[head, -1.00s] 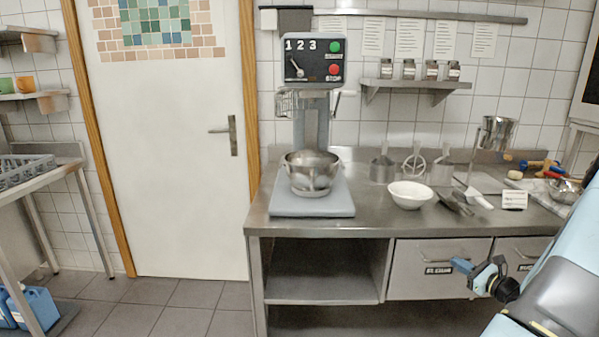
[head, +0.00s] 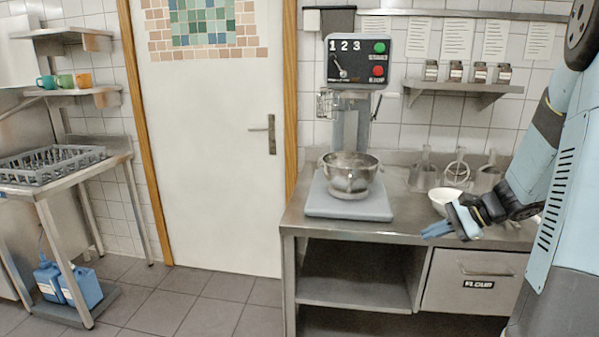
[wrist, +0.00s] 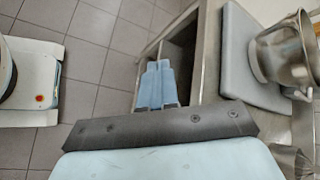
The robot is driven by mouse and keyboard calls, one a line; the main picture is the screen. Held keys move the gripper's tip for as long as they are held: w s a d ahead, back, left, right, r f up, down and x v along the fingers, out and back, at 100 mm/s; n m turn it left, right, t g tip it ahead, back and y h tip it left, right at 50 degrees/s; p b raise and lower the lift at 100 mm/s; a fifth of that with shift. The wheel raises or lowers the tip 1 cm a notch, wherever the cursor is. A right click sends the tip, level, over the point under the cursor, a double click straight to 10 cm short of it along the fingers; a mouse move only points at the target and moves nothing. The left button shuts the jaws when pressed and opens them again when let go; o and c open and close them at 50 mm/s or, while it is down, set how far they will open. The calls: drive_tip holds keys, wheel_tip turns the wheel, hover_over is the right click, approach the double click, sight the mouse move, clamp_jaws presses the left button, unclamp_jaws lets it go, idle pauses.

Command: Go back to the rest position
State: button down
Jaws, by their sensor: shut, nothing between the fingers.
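My gripper (head: 437,231) is in front of the right part of the steel counter (head: 300,213), near a white bowl (head: 441,197) that my arm partly hides. Its blue fingers also show in the wrist view (wrist: 157,84). They lie side by side, shut, with nothing held. In the wrist view, the fingers are beside the counter's front edge, over the open shelf side.
A mixer (head: 352,120) with a steel bowl (head: 350,170) stands on a grey base (head: 345,207) on the counter. A drawer (head: 460,281) is below. At the left, a grey rack (head: 50,165) sits on a table above blue canisters (head: 83,287). Tiled floor (head: 190,305) is clear before the door.

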drive_tip(key=s+a+r+n+h, duration=0.3)
drive_tip(key=s+r+n, duration=0.1)
drive_tip(key=s, duration=0.3)
drive_tip(key=s+a+r+n+t+h, duration=0.1)
drive_tip(key=s+a+r+n+h, duration=0.2)
drive_tip(key=s, duration=0.4)
drive_tip(key=s+a+r+n+h, duration=0.3)
drive_tip(key=s+a+r+n, duration=0.1)
drive_tip(key=s+r+n, duration=0.2)
drive_tip(key=shift+s+r+h, duration=0.3)
drive_tip(key=shift+s+r, duration=0.45)
drive_tip(key=shift+s, duration=0.15)
